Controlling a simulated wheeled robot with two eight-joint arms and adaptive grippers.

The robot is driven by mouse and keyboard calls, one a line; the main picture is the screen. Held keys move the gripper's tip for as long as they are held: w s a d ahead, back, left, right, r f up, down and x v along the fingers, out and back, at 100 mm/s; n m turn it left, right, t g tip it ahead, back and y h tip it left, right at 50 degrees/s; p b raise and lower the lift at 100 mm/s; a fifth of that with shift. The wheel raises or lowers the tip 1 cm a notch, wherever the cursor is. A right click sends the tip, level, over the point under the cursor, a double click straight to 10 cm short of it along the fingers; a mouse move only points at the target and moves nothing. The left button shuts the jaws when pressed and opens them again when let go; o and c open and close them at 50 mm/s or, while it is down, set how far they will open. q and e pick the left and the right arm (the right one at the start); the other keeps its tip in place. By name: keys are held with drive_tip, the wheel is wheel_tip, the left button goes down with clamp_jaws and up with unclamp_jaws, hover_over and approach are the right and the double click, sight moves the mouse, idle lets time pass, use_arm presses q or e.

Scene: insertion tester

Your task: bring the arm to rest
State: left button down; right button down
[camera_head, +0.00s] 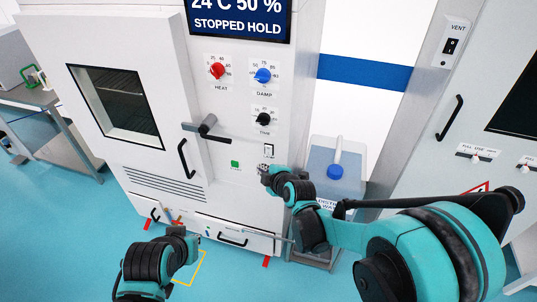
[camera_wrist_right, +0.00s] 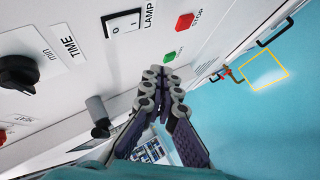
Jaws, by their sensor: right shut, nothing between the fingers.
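My right arm (camera_head: 350,236) reaches in from the right of the head view. Its gripper (camera_head: 266,179) is in front of the white test chamber's panel (camera_head: 218,140), just below the lamp switch. In the right wrist view the right gripper's fingers (camera_wrist_right: 165,76) are together with nothing between them. They point toward the panel's lower part, near the green button (camera_wrist_right: 168,56) and red STOP button (camera_wrist_right: 185,20). Whether they touch the panel is unclear. My left gripper (camera_head: 178,232) is low in front of the chamber; its fingers are too small to read.
The chamber door handle (camera_head: 182,158) and lever (camera_head: 206,128) stick out left of the right gripper. A white cabinet (camera_head: 430,125) stands farther right. A yellow square (camera_head: 203,262) marks the open blue floor.

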drive_tip(key=s+d+r+m+g+h, duration=0.1)
drive_tip(key=s+d+m+g+h, duration=0.1)
drive_tip(key=s+d+m, duration=0.7)
drive_tip(key=s+d+r+m+g+h, duration=0.2)
drive_tip(key=s+d+m, duration=0.7)
drive_tip(key=s, duration=0.8)
drive_tip(key=shift+h, duration=0.4)
